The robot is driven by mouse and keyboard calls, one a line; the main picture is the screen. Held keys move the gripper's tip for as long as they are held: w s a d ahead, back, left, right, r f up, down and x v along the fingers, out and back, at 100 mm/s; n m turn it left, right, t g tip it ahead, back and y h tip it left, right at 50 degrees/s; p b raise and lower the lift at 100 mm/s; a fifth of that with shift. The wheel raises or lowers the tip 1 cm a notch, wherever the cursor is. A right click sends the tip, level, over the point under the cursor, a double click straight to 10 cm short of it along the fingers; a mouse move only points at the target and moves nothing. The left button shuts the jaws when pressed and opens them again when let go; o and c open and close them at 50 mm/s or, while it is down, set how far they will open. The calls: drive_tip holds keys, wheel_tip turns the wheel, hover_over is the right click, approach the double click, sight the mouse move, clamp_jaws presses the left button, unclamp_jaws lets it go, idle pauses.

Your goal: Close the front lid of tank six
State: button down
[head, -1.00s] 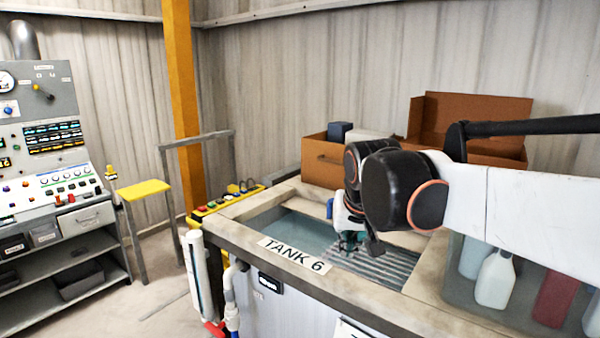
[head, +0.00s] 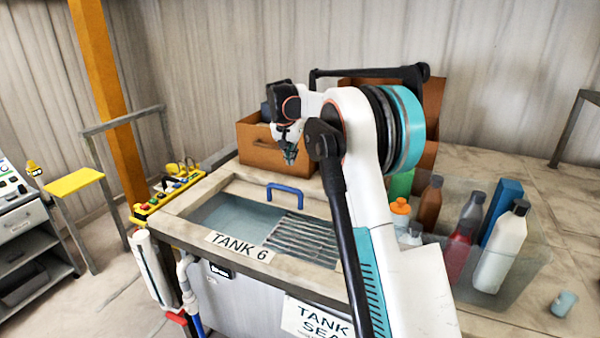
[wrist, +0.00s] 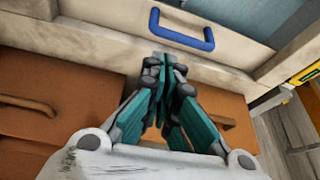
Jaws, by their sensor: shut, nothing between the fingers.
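Tank six (head: 170,222) has a "TANK 6" label (head: 239,246) on its front rim. Its top opening shows blue liquid (head: 235,215) and grey ribbed slats (head: 300,240). A pale panel with a blue handle (head: 286,192) lies at the far side of the opening; I take it for the lid. The handle also shows in the wrist view (wrist: 182,38). My gripper (head: 289,157) is shut and empty, pointing down near the brown boxes, beyond the handle in the head view. In the wrist view my fingertips (wrist: 168,62) are just short of the handle, apart from it.
A brown box (head: 262,148) stands behind the tank, close to my gripper. Several bottles (head: 502,247) stand in a clear bin to the right. A yellow control strip (head: 165,195) runs along the tank's left side. A small cup (head: 564,303) lies at the right.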

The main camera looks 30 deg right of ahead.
drive_tip(key=w+d+f+m+g+p, duration=0.1)
drive_tip(key=w+d+f+m+p, duration=0.1)
drive_tip(key=w+d+f+p, duration=0.5)
drive_tip(key=d+f+b, duration=0.1)
drive_tip(key=d+f, duration=0.3)
drive_tip(key=f, duration=0.4)
drive_tip(key=shift+m, duration=0.3)
drive_tip(key=shift+s+a, duration=0.25)
drive_tip(key=shift+a, duration=0.4)
drive_tip(key=shift+s+a, duration=0.25)
drive_tip(key=shift+a, duration=0.35)
drive_tip(key=shift+s+a, duration=0.25)
drive_tip(key=shift+a, duration=0.4)
drive_tip(key=shift+a, duration=0.1)
drive_tip(key=s+a+b, duration=0.6)
drive_tip(key=s+a, duration=1)
drive_tip(key=a, duration=0.5)
drive_tip(key=shift+s+a, duration=0.15)
drive_tip(key=shift+s, duration=0.25)
drive_tip(key=shift+f, duration=0.1)
